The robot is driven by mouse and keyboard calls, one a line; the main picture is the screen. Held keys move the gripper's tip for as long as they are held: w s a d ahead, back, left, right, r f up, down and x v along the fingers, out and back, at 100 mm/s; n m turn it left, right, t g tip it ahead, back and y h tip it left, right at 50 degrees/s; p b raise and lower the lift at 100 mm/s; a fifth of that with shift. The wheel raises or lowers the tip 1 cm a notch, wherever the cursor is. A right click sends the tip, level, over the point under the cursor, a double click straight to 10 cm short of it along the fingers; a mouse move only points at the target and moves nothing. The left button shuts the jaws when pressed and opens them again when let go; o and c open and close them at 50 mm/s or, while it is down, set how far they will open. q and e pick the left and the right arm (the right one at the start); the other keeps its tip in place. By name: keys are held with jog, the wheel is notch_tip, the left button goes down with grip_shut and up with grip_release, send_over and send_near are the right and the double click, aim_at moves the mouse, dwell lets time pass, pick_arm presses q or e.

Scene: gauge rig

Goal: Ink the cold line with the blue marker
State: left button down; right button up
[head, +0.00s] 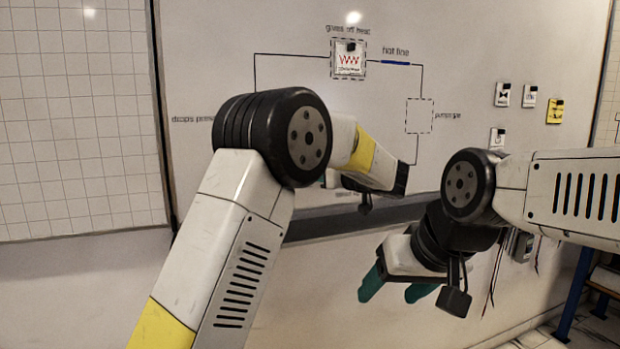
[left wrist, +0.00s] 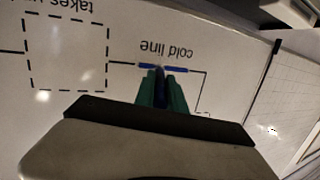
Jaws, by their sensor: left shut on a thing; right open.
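My left gripper (left wrist: 161,82) is shut on the blue marker (left wrist: 160,90), which shows between its green fingers in the left wrist view. The marker's tip is at the whiteboard; I cannot tell whether it touches. A blue stroke (left wrist: 176,68) lies on the line under the "cold line" label (left wrist: 166,50), which appears upside down, and shows on both sides of the tip. My right gripper (head: 396,290) is open and empty, low in front of the board. The "hot line" stretch (head: 395,63) also carries a blue stroke.
The whiteboard (head: 210,50) bears a drawn loop. A card (head: 349,58) sits in the top dashed box; the right dashed box (head: 419,115) is empty. Several small cards (head: 529,95) hang at the right. A dark ledge (head: 330,220) runs below the drawing.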

pick_arm(q)
jog(key=shift+s+a, duration=0.2)
jog(key=shift+a, duration=0.45)
jog(key=shift+s+a, duration=0.15)
jog(key=shift+a, duration=0.45)
dwell(0.4)
jog(key=shift+s, duration=0.1)
jog(key=shift+s+d, duration=0.3)
jog(key=shift+s, duration=0.6)
jog(key=shift+s+d, duration=0.35)
jog(key=shift+s, duration=0.6)
jog(key=shift+s+d, duration=0.3)
jog(key=shift+s, duration=0.6)
jog(key=s, duration=0.1)
jog(key=s+d, duration=0.1)
jog(key=s, duration=0.1)
jog(key=shift+w, duration=0.15)
